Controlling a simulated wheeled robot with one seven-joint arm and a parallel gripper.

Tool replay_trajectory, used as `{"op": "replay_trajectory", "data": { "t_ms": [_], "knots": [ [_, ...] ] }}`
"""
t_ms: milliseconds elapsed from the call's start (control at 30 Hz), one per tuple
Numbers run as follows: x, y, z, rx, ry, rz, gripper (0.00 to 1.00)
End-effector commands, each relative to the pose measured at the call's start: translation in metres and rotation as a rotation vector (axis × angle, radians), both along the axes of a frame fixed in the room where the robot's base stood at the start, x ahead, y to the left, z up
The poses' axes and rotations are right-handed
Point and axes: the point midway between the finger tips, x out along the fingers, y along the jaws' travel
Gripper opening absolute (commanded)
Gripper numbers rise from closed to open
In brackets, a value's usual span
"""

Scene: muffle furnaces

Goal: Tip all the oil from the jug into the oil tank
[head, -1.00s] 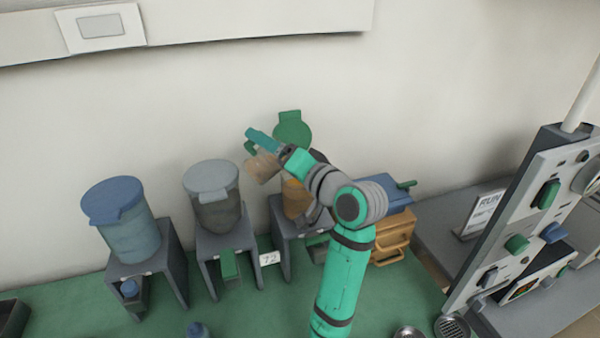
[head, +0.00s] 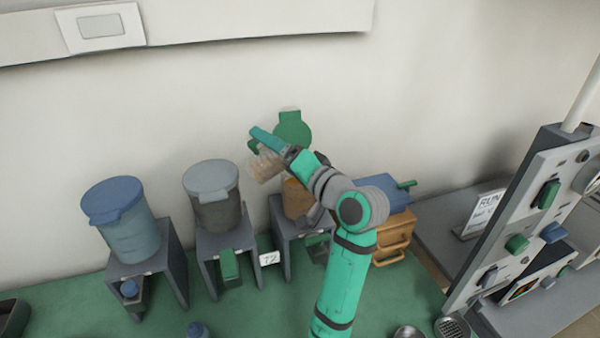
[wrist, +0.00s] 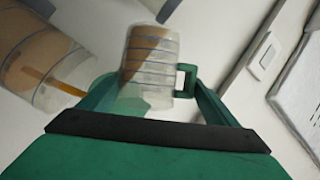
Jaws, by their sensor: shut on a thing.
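My gripper (head: 264,150) is shut on the jug (head: 265,167), a clear, banded vessel with a green handle. In the wrist view the jug (wrist: 150,62) sits between the fingers, and brown oil with a slanting surface shows in it, so it is tilted. The oil tank (head: 297,199) is the rightmost of the raised tanks, amber-brown inside, with its green lid (head: 291,130) standing open. The jug is above and slightly left of the tank in the head view. The tank also shows at the left of the wrist view (wrist: 40,62).
A grey-lidded tank (head: 213,196) and a blue-lidded tank (head: 125,220) stand on grey stands to the left. An orange drawer box (head: 394,236) with a blue top stands right of my arm. A control panel is at the far right.

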Motion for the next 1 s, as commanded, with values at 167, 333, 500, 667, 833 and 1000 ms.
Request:
{"op": "replay_trajectory", "data": {
  "t_ms": [167, 333, 500, 667, 833, 1000],
  "knots": [
    [-0.0001, 0.0, 0.0003, -0.001, -0.001, 0.0, 0.37],
    [0.0003, -0.0008, -0.0008, 0.016, 0.004, 0.0, 0.37],
    [0.0011, -0.0031, -0.0034, 0.057, 0.02, 0.0, 0.37],
    [0.0013, -0.0037, -0.003, 0.066, 0.021, 0.0, 0.37],
    [0.0012, -0.0037, -0.0029, 0.066, 0.021, 0.0, 0.37],
    [0.0013, -0.004, -0.0028, 0.071, 0.022, 0.0, 0.37]
  ]
}}
